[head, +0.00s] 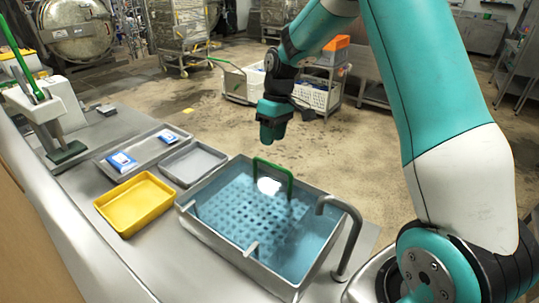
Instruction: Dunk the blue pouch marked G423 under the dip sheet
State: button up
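Two small blue-and-white pouches lie in a long grey tray on the left of the bench: a nearer pouch (122,161) and a farther pouch (168,137). Their markings are too small to read, so I cannot tell which is G423. The dip sheet (232,213) looks like a perforated plate in the blue water of a steel basin (222,246), with a green handle (273,172) standing up at its far side. A white patch shows beside the handle; I cannot tell what it is. My gripper (272,136) hangs above and beyond the basin; its fingers cannot be made out.
A yellow tray (130,227) and an empty grey tray (193,181) sit left of the basin. A bent steel pipe (352,240) rises at the basin's right. A white device with a green lever (45,105) stands at the far left. Carts stand on the floor behind.

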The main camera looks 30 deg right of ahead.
jog(key=f, duration=0.2)
jog(key=a+f, duration=0.1)
jog(key=f, duration=0.1)
jog(key=f+p, duration=0.1)
jog(key=f, duration=0.1)
jog(key=shift+s+a+f, duration=0.15)
jog(key=shift+s+f, duration=0.15)
jog(key=shift+f, duration=0.05)
grip_shut()
